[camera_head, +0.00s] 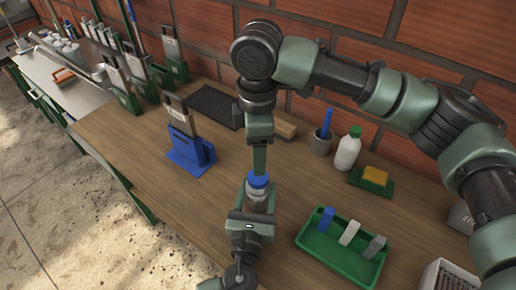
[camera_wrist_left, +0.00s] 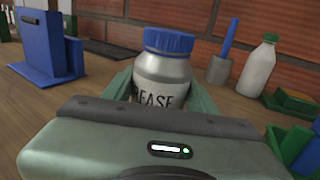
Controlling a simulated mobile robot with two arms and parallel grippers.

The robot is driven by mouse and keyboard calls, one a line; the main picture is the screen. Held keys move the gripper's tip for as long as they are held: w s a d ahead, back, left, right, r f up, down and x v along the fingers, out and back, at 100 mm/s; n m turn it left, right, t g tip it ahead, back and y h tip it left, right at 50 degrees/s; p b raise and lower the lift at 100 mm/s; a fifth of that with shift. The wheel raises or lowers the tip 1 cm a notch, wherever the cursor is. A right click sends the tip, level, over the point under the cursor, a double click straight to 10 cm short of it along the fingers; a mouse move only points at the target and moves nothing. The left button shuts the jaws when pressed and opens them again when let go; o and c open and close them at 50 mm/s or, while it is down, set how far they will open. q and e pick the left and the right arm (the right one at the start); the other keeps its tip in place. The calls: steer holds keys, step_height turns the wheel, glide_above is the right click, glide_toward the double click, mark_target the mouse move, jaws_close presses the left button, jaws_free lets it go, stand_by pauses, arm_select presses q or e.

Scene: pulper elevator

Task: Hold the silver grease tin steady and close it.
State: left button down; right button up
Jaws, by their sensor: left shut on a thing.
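The silver grease tin (camera_wrist_left: 163,88) stands upright, with "EASE" readable on its label and a blue lid (camera_wrist_left: 169,41) on top. I cannot tell how tight the lid is. In the head view the tin (camera_head: 257,200) is between the fingers of my left gripper (camera_head: 252,213), which is shut around its body. My right gripper (camera_head: 259,160) points down over the lid, seen edge-on, so its opening is hidden. In the left wrist view no right finger shows at the lid, so it seems to be above it and apart.
A green tray (camera_head: 320,258) with several coloured blocks lies right of the tin. Behind are a grey cup (camera_head: 321,146), a white bottle (camera_head: 347,152) and a yellow sponge (camera_head: 375,175). A blue stand (camera_head: 184,155) is at the left. Bare wood lies between it and the tin.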

steer(key=shift+r+n, duration=0.25)
steer(key=shift+n, duration=0.25)
steer(key=shift+f, duration=4)
jaws_close()
steer(key=shift+o, duration=0.8)
jaws_free()
